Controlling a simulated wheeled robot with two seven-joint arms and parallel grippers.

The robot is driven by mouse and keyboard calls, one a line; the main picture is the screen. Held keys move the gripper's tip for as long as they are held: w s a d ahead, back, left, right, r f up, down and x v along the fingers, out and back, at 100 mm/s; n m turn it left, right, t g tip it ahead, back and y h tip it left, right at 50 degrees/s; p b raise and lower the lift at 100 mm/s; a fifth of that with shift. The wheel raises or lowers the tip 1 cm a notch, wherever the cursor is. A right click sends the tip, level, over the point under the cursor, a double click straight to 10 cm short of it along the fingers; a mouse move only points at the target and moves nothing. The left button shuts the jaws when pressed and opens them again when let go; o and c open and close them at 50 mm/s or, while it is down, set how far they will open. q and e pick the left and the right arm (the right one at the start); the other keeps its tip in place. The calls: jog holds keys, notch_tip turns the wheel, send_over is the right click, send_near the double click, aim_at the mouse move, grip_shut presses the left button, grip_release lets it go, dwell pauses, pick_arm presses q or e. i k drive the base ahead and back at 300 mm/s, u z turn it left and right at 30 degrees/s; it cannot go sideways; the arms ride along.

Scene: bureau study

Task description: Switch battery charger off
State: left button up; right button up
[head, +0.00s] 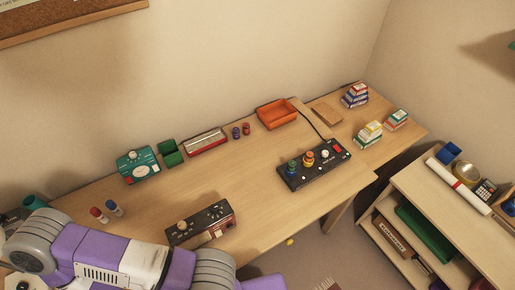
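A long black device (314,164) lies on the desk right of the middle, with a cable running from its back. It carries several coloured upright pieces, a white knob-like piece and a small red part at its right end; it may be the battery charger, but I cannot tell for sure. I cannot read its switch position. A second dark box (201,223) with a knob and small controls stands near the front edge. My purple and grey arm crosses the lower left, in front of this box. Neither gripper is in view.
On the desk (250,190) are a teal device (137,165), a green holder (170,153), a long red-edged tray (206,142), an orange tray (277,114) and book stacks (368,134). A low shelf (450,215) stands at right. The desk's middle is clear.

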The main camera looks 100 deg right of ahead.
aim_at(336, 147)
jog(key=k, duration=0.85)
jog(key=u, duration=0.95)
jog(key=i, duration=0.75)
jog(key=z, duration=4.6)
jog(key=k, duration=0.4)
jog(key=z, duration=1.1)
jog(key=i, duration=0.55)
jog(key=u, duration=0.3)
